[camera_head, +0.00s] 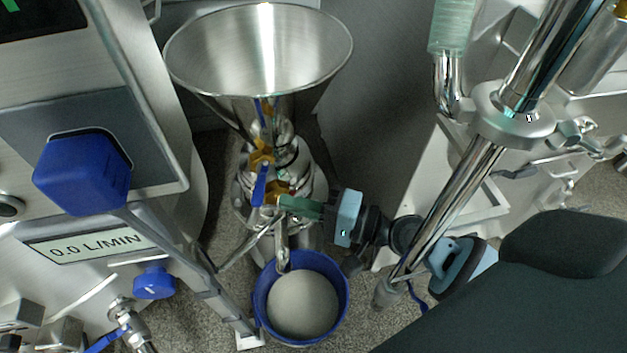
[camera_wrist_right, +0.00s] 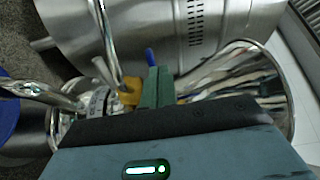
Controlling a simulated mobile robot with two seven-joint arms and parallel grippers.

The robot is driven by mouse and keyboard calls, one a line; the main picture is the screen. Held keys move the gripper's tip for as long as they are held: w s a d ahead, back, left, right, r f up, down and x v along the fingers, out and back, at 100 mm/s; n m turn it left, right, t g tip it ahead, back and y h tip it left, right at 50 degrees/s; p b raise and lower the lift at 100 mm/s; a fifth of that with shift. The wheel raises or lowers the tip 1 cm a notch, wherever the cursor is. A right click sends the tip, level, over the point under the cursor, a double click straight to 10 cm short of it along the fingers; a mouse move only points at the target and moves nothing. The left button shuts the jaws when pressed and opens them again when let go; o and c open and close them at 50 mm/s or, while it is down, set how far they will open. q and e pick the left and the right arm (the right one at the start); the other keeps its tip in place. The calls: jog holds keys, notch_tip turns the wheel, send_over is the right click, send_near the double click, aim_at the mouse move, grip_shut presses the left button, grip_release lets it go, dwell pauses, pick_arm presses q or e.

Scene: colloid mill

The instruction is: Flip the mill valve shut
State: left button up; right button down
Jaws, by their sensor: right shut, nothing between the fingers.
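The mill (camera_head: 240,188) is a shiny metal machine with a wide steel funnel hopper (camera_head: 258,50) on top. The mill valve has a blue lever (camera_head: 260,186), which hangs down beside yellow fittings (camera_head: 262,158). My right gripper (camera_head: 285,203) reaches in from the right, its green fingers shut and empty, with the tips right by the lever's lower end. I cannot tell whether they touch it. In the right wrist view the shut fingers (camera_wrist_right: 157,85) cover part of the valve; a yellow piece (camera_wrist_right: 131,90) and a blue tip (camera_wrist_right: 151,56) show beside and beyond them. My left gripper is not in view.
A blue bucket (camera_head: 259,300) holding pale grey-white contents stands on the floor below the mill's spout. A panel reading 0.0 L/MIN (camera_head: 92,243) and a big blue knob (camera_head: 82,172) are at left. Steel pipework (camera_head: 462,195) stands at right, close to my arm.

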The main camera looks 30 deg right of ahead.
jog(key=shift+s+a+b+v, duration=0.1)
jog(key=shift+b+v, duration=0.1)
jog(key=shift+v, duration=0.85)
jog(key=shift+s+a+b+v, duration=0.1)
jog(key=shift+a+b+v, duration=0.05)
jog(key=shift+v, duration=0.9)
jog(key=shift+d+r, duration=0.1)
jog(key=shift+r, duration=0.1)
